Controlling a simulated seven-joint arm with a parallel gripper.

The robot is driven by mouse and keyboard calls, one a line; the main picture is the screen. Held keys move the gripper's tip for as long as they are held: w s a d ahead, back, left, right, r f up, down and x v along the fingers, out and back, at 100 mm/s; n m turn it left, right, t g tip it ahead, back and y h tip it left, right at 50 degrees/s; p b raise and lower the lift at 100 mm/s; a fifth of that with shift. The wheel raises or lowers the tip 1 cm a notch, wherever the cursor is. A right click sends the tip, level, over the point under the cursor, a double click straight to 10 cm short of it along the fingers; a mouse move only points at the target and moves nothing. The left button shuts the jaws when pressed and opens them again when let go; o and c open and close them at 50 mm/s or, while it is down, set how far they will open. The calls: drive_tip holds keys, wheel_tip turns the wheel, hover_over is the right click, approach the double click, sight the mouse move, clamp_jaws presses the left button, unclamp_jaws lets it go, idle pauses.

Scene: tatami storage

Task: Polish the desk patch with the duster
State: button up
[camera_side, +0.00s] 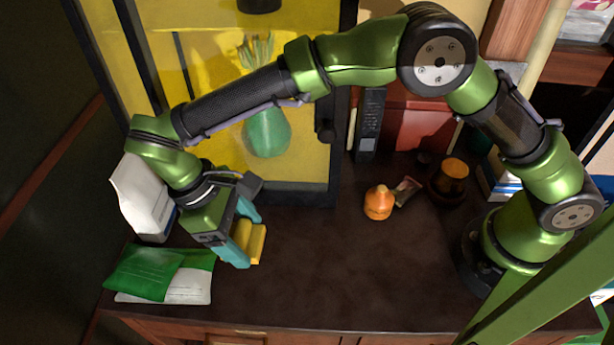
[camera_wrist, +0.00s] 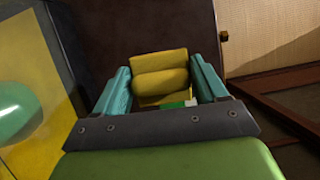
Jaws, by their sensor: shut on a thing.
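The duster, a yellow ribbed block (camera_side: 255,244), is between the teal fingers of my gripper (camera_side: 243,236), which is shut on it. It is low over the left part of the dark brown desk (camera_side: 310,275); I cannot tell whether it touches the top. In the wrist view the duster (camera_wrist: 160,78) shows between both fingertips (camera_wrist: 162,84), with the desk top (camera_wrist: 135,35) beyond it. No distinct patch can be made out on the desk. Part of the desk under my gripper is hidden.
Green and white packets (camera_side: 145,274) lie left of my gripper, near the front edge. A white carton (camera_side: 140,200) stands behind them. A yellow-backed case with a green vase (camera_side: 267,134) is behind. An orange gourd-shaped object (camera_side: 378,203) sits right of centre. The front middle is clear.

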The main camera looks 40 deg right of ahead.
drive_tip(key=shift+w+a+f, duration=0.15)
drive_tip(key=shift+w+f, duration=0.1)
drive_tip(key=shift+f, duration=3.6)
drive_tip(key=shift+s+d+r, duration=0.2)
drive_tip(key=shift+s+d, duration=4.1)
drive_tip(key=shift+d, duration=0.05)
drive_tip(key=w+a, duration=0.2)
drive_tip(key=a, duration=0.1)
drive_tip(key=shift+w+r, duration=0.35)
drive_tip(key=shift+w, duration=0.05)
drive_tip(key=shift+w+a, duration=2.85)
drive_tip(key=shift+w, duration=0.05)
drive_tip(key=shift+w+d, duration=0.8)
drive_tip(key=shift+d, duration=0.05)
drive_tip(key=shift+s+d, duration=4)
drive_tip(key=shift+w+a, duration=4)
drive_tip(key=shift+a, duration=0.05)
drive_tip(key=shift+r, duration=3.3)
